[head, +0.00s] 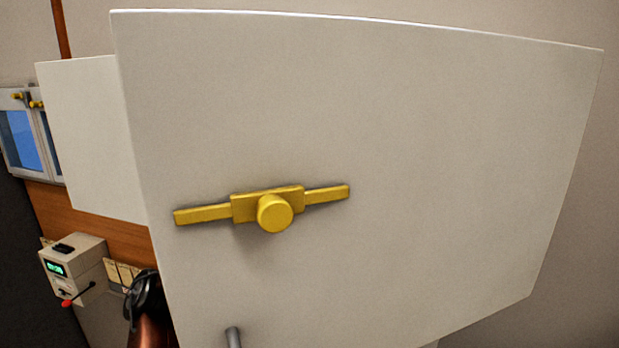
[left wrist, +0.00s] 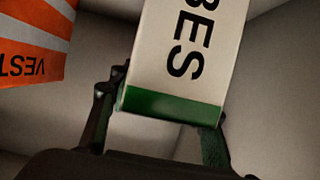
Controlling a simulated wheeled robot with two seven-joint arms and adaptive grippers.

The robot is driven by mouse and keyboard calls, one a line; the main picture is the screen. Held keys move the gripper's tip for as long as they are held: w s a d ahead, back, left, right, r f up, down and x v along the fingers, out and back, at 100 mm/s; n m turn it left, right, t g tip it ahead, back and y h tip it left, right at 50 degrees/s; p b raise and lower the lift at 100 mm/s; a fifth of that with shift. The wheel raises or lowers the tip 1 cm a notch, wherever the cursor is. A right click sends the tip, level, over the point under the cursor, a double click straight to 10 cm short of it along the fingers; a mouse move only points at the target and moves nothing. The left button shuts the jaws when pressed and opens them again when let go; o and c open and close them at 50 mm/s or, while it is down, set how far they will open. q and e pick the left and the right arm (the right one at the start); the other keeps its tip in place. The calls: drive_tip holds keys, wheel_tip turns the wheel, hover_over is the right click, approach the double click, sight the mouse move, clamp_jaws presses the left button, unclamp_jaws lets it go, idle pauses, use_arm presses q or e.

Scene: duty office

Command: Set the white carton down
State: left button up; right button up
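The white carton (left wrist: 185,55) has a green band at one end and black letters reading "BES"; it fills the upper middle of the left wrist view. My left gripper (left wrist: 168,105) has its dark fingers on either side of the carton's green end and appears shut on it. The carton is tilted in the picture, and its far end is cut off by the frame. What lies under it cannot be seen. In the head view the carton and the left gripper's fingers do not show; a large white door blocks much of the scene. My right gripper is in neither view.
The white door (head: 430,170) with a yellow latch (head: 274,211) fills most of the head view. Another white panel (head: 90,135) stands behind it. A small device (head: 75,268) with a green display is at lower left. An orange-and-white box (left wrist: 32,40) is left of the carton.

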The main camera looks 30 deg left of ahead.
use_arm(q)
drive_tip(key=shift+o, duration=1.6)
drive_tip(key=shift+s+a, duration=0.15)
drive_tip(key=shift+s, duration=0.1)
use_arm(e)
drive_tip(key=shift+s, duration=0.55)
use_arm(q)
drive_tip(key=shift+r, duration=0.1)
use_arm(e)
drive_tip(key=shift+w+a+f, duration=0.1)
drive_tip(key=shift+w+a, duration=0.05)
use_arm(q)
drive_tip(key=shift+s+d+r, duration=0.1)
drive_tip(key=shift+s+d, duration=0.05)
drive_tip(key=shift+d, duration=0.05)
drive_tip(key=b+v, duration=0.4)
drive_tip(key=v, duration=0.7)
drive_tip(key=shift+s+b, duration=0.25)
drive_tip(key=shift+b, duration=0.05)
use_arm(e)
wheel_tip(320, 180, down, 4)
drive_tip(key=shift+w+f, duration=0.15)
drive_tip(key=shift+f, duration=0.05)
